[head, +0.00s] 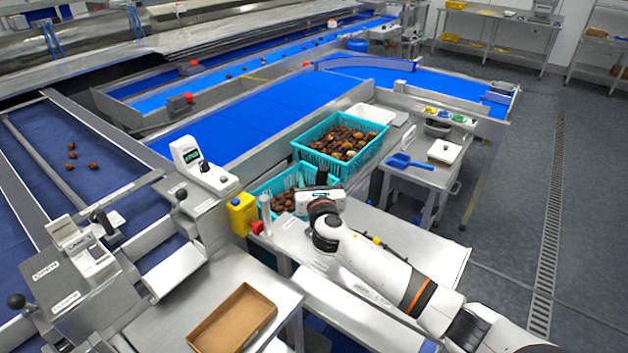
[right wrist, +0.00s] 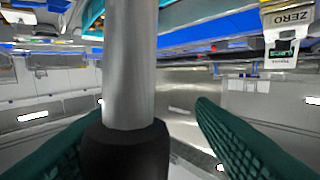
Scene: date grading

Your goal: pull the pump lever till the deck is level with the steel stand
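My right gripper (head: 321,178) is by the teal crates in the head view; its fingertips are hard to make out there. In the right wrist view a steel lever rod with a black grip (right wrist: 126,148) stands between the green fingers of the gripper (right wrist: 150,125). A gap shows between the grip and the right-hand finger. The left-hand finger is partly behind the grip, so I cannot tell whether it touches. A steel-topped surface (head: 425,246) lies beside my right arm. Which surface is the deck and which the stand I cannot tell. My left gripper is out of view.
A teal crate of dates (head: 305,152) stands behind my gripper, and a lower teal crate (head: 265,188) is nearer. A yellow box (head: 241,213) is left of my gripper. A side table (head: 424,176) holds a blue scoop (head: 408,161). A brown tray (head: 234,320) lies in front.

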